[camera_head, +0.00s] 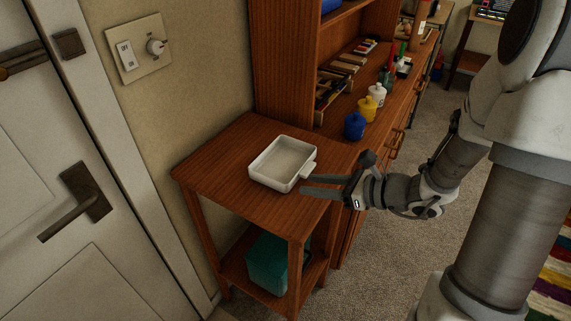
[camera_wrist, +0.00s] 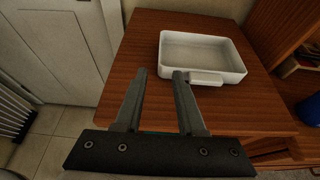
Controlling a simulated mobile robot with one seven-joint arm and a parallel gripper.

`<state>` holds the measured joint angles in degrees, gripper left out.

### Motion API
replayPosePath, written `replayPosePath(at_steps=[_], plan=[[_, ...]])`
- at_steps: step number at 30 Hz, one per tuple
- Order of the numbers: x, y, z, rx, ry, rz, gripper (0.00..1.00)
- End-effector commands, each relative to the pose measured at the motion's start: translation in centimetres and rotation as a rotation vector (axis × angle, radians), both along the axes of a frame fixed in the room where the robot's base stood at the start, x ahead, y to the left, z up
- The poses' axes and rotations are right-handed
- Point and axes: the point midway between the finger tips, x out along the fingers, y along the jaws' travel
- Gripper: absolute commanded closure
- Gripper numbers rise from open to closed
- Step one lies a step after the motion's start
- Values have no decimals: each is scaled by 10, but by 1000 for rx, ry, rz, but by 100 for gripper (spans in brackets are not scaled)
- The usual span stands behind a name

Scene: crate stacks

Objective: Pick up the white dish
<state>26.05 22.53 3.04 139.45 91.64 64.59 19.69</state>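The white dish (camera_head: 272,180) is a shallow rectangular dish with a small tab handle. It sits upright on the top of a small wooden side table (camera_head: 218,170). In the wrist view the dish (camera_wrist: 176,66) is ahead and slightly right, with its handle (camera_wrist: 206,78) on the near side. My gripper (camera_head: 303,185) is beside the handle; in the wrist view its two fingers (camera_wrist: 160,75) are spread apart with nothing between them. The right fingertip is close to the handle; I cannot tell whether they touch.
A teal bin (camera_head: 268,264) stands on the table's lower shelf. A wooden cabinet (camera_head: 276,62) adjoins the table, with blue (camera_head: 355,126), yellow (camera_head: 367,109) and white (camera_head: 377,94) jars on its counter. A wall and a white door (camera_head: 60,150) are at left. The tabletop around the dish is bare.

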Motion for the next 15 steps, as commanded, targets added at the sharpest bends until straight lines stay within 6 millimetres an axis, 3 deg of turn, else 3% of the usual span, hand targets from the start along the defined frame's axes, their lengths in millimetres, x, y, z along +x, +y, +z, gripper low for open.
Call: replayPosePath(at_steps=[7, 15], plan=[[26, 43, -22, -1, 0, 7, 61], [38, 61, -30, -2, -1, 4, 61]])
